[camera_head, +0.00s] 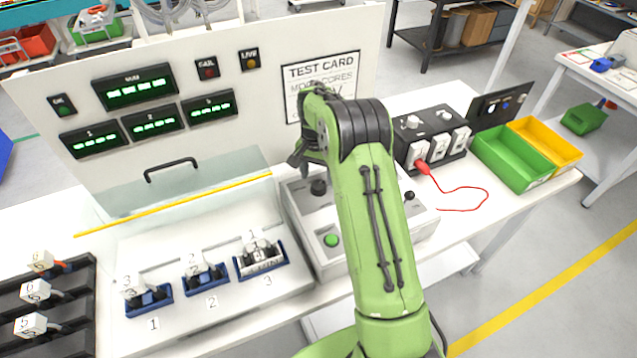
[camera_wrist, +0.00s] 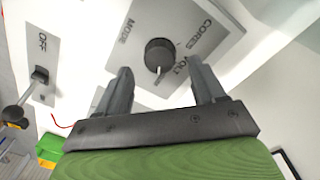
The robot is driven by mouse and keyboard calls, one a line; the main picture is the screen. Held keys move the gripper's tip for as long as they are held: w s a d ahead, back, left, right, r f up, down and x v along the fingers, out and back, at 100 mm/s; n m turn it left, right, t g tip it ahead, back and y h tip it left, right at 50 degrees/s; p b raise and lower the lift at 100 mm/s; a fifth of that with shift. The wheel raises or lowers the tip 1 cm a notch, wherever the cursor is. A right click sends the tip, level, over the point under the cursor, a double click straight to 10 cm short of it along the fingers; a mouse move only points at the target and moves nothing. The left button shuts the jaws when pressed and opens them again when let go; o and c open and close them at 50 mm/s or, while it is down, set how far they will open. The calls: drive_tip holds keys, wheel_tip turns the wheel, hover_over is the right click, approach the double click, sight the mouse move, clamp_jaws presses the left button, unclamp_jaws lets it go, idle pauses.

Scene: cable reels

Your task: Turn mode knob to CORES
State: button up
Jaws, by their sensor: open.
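The mode knob (camera_wrist: 160,55) is a round black knob on a grey plate in the wrist view, with a light pointer mark at its lower edge. The plate reads MODE, CORES and VOLT around it; the mark points toward the VOLT side. My gripper (camera_wrist: 162,80) is open, its two dark fingers on either side below the knob, apart from it as far as I can tell. In the head view a black knob (camera_head: 319,187) shows on the grey control box (camera_head: 303,221), and my green arm hides part of the box.
A lever switch (camera_wrist: 39,77) marked OFF is left of the knob in the wrist view. The box also carries a green button (camera_head: 331,240). Blue cradles (camera_head: 207,279) lie to its left; a black test unit (camera_head: 432,135) and a green bin (camera_head: 513,158) are to its right.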

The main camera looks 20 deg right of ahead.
sight(318, 185)
wheel_tip(318, 185, down, 4)
drive_tip(key=shift+r, duration=0.1)
drive_tip(key=shift+s, duration=0.1)
drive_tip(key=c, duration=1.1)
drive_tip(key=shift+o, duration=0.2)
